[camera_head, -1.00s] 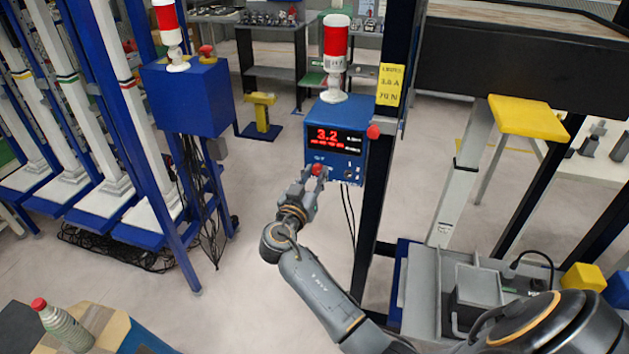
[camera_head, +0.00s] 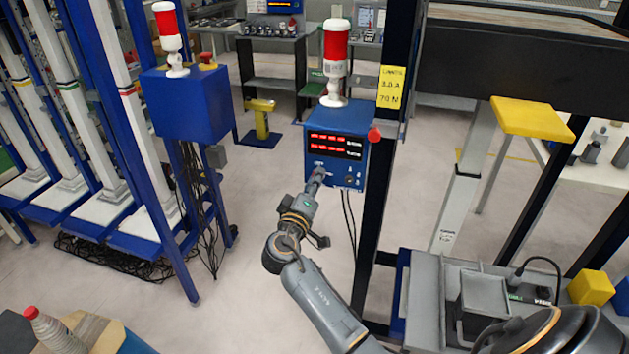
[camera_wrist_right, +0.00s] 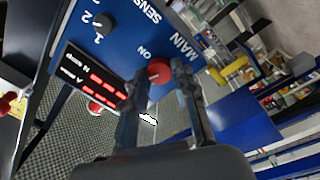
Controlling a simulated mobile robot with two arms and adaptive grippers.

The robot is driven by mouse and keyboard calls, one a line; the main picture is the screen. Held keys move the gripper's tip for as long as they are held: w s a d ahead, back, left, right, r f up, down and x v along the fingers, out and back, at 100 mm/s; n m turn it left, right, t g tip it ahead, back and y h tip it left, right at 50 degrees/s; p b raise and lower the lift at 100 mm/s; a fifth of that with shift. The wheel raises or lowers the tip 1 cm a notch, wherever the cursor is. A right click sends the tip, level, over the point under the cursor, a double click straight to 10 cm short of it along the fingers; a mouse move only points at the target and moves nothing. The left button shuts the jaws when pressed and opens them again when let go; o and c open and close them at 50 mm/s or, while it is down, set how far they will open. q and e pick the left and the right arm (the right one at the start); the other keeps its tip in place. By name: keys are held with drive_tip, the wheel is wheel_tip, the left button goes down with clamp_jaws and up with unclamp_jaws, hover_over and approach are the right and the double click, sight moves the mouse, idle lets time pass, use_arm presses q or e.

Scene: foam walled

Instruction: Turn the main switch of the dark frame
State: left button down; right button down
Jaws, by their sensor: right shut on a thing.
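The blue control box (camera_head: 318,120) is fixed beside the dark post (camera_head: 385,170) of the dark frame, with a red and white lamp (camera_head: 336,50) on top. In the right wrist view its face carries the labels MAIN and ON and the red main switch (camera_wrist_right: 158,71). My right gripper (camera_head: 318,176) reaches up to the box's lower left face and hides the switch in the head view. In the right wrist view the gripper (camera_wrist_right: 160,78) has its fingers on both sides of the red knob, shut on it. My left gripper is not in view.
A red button (camera_head: 374,134) sticks out at the box's right. A black sensor knob (camera_wrist_right: 102,24) is on the same face. A second blue box (camera_head: 186,98) stands at left, a yellow-topped post (camera_head: 261,118) behind. Open floor (camera_head: 250,270) lies between.

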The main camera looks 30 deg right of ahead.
drive_tip(key=shift+n+p, duration=0.6)
drive_tip(key=shift+n, duration=1.5)
drive_tip(key=c, duration=1.1)
unclamp_jaws()
drive_tip(key=shift+o, duration=0.2)
drive_tip(key=v, duration=1.2)
drive_tip(key=shift+s+d+f, duration=0.1)
